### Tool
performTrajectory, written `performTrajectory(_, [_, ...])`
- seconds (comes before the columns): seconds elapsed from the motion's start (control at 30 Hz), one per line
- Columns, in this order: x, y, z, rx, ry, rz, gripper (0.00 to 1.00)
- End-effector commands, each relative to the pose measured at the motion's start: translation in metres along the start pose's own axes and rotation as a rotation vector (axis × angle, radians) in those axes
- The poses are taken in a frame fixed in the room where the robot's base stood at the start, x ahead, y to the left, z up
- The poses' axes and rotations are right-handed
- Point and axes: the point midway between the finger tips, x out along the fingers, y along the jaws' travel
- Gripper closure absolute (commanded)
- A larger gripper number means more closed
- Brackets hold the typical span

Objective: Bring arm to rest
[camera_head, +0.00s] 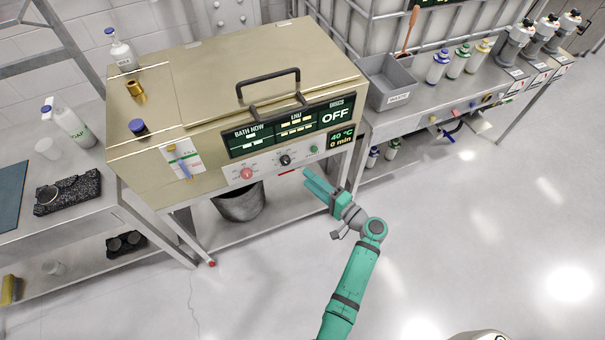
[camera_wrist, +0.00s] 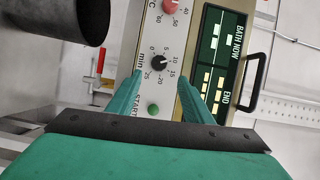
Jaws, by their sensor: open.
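My gripper (camera_head: 320,184) is green and sits in front of the lower right part of a gold bath machine's (camera_head: 200,95) front panel. In the wrist view my gripper (camera_wrist: 165,88) has its two fingers apart with nothing between them. Beyond the fingers, the panel shows a black minute knob (camera_wrist: 159,62), a green start button (camera_wrist: 153,109) and part of a red knob (camera_wrist: 178,6). I cannot tell whether the fingertips touch the panel. My green arm reaches up from the bottom of the head view.
A dark bucket (camera_head: 240,203) stands under the machine. A black handle (camera_head: 268,88) sticks out at the lid. A grey bin (camera_head: 388,83) and several bottles stand on the right bench. A soap bottle (camera_head: 73,122) stands on the left bench. The floor at right is clear.

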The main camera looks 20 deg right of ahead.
Motion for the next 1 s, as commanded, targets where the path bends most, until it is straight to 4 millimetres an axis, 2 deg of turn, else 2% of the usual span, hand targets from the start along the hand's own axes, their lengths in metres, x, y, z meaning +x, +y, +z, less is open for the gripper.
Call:
performTrajectory(0.2, [-0.013,0.0,-0.002,0.0,0.004,0.0,0.54])
performTrajectory(0.73, [-0.011,0.002,0.001,0.0,0.002,0.005,0.54])
performTrajectory(0.87, [-0.015,0.022,0.016,-0.009,0.013,0.065,0.54])
performTrajectory(1.0, [-0.028,0.067,0.051,-0.052,0.043,0.215,0.54])
